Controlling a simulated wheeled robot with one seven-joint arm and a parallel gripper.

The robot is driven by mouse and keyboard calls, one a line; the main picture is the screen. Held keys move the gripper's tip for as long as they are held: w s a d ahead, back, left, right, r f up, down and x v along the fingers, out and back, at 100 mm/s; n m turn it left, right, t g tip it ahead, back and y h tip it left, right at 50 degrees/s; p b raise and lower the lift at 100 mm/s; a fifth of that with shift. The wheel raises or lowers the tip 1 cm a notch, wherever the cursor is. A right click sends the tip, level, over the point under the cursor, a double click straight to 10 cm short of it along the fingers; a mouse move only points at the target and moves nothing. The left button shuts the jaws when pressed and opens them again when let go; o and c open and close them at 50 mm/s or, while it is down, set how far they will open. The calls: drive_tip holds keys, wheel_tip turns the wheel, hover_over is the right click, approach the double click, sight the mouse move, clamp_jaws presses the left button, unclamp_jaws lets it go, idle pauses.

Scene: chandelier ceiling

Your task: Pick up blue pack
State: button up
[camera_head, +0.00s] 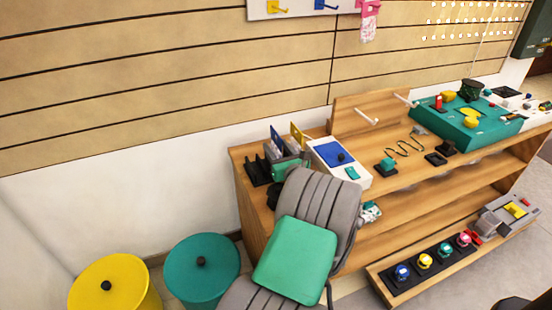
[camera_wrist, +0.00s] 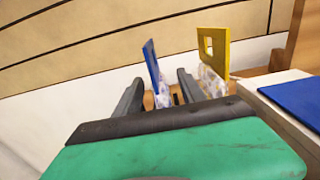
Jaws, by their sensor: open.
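The blue pack (camera_wrist: 150,62) has a blue header card with a clear bag of pale contents below it. In the wrist view it stands upright between the two fingers of my gripper (camera_wrist: 160,78), which is open. I see a gap on each side of the pack near the fingertips, and cannot tell how deep it sits between them. In the head view the blue card (camera_head: 277,138) shows at the left end of the wooden shelf, just beyond my gripper. My arm hides the lower part of the pack there.
A yellow pack (camera_wrist: 216,45) stands just right of the right finger. A black slotted rack (camera_head: 257,170) is at the shelf's left end. A white box with a blue top (camera_head: 335,152) is close on the right. The slatted wall (camera_head: 160,60) is behind.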

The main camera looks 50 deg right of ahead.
sight(273, 140)
drive_tip(key=x, duration=0.3)
drive_tip(key=shift+w+d, duration=0.1)
drive_tip(key=shift+w, duration=0.15)
clamp_jaws()
idle(0.4)
